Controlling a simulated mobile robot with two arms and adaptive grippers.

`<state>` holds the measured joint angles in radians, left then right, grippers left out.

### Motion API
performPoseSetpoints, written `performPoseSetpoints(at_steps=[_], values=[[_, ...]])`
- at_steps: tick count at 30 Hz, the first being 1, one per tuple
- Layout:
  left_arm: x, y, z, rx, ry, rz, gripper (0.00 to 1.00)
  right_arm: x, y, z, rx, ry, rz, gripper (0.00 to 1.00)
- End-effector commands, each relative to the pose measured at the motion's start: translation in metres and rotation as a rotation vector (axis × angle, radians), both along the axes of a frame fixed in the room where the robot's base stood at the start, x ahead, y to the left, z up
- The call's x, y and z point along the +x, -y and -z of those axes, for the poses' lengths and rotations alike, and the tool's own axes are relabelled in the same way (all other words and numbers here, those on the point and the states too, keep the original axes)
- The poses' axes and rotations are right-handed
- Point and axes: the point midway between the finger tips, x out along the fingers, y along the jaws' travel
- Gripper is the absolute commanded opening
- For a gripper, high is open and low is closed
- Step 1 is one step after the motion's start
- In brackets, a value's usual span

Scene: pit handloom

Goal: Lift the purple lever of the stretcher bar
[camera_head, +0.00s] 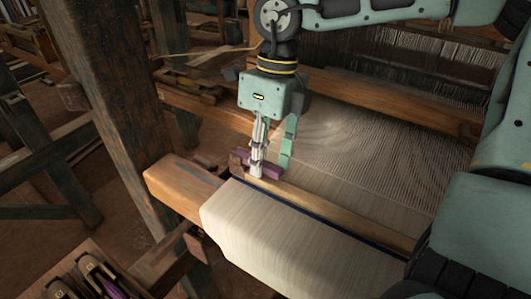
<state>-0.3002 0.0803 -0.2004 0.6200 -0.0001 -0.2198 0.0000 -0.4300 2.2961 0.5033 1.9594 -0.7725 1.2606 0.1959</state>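The purple lever (271,171) shows as a small purple piece by the left end of the wooden stretcher bar (335,216). The bar lies across the cloth, just behind the front cloth roll. My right gripper (271,168) points down at the lever, its two fingers apart. Purple shows between the fingertips, and the near finger hides part of the lever. I cannot tell whether the fingers touch it. The lever looks low, near the bar. My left gripper is not in view.
The pale cloth roll (290,240) and the wooden beam end (180,188) lie close to the gripper. A thick dark post (105,90) stands to the left. Warp threads (390,140) stretch behind. A box with shuttles (95,278) is at the lower left.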

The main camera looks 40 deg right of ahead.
Motion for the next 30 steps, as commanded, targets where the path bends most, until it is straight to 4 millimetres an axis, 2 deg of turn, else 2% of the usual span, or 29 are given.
performPoseSetpoints(at_steps=[6, 18, 30], values=[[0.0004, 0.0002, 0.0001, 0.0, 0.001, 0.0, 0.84, 0.0, 0.0001, 0.0004, 0.0, 0.0, 0.0, 0.33], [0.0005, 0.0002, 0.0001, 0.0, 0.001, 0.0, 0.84, 0.0001, 0.0002, 0.0001, 0.0, 0.0, 0.0, 0.0], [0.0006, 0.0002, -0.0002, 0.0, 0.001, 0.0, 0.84, 0.0003, 0.0004, -0.0002, 0.0, 0.0, 0.0, 0.0]])
